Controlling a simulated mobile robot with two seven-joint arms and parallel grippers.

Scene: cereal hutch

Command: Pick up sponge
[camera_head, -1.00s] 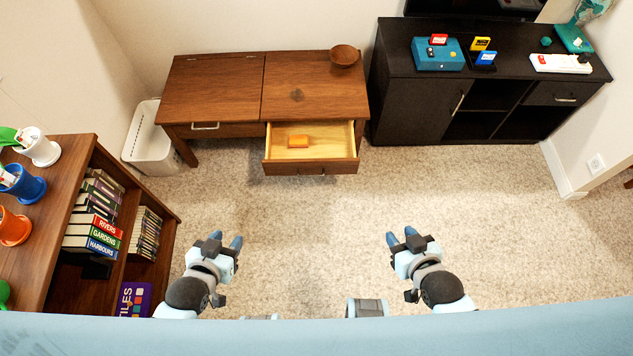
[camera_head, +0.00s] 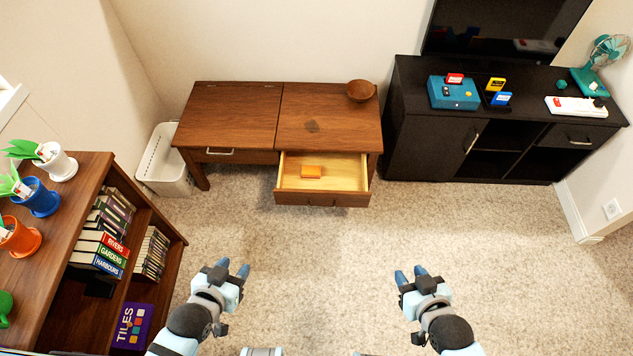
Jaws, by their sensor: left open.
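A small orange block that looks like the sponge (camera_head: 311,171) lies in the open drawer (camera_head: 350,174) of the brown wooden desk (camera_head: 235,118). It rests towards the left part of the drawer. My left gripper (camera_head: 232,270) is open and empty over the carpet, in front of the desk and apart from the drawer. My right gripper (camera_head: 411,273) is over the carpet to the right, also away from the drawer. Its fingers show a gap with nothing between them.
A bookshelf (camera_head: 75,190) with plant pots stands at the left. A white bin (camera_head: 166,170) is beside the desk. A black cabinet (camera_head: 440,125) stands at the right. A wooden bowl (camera_head: 361,91) is on the desk. Carpet before the drawer is clear.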

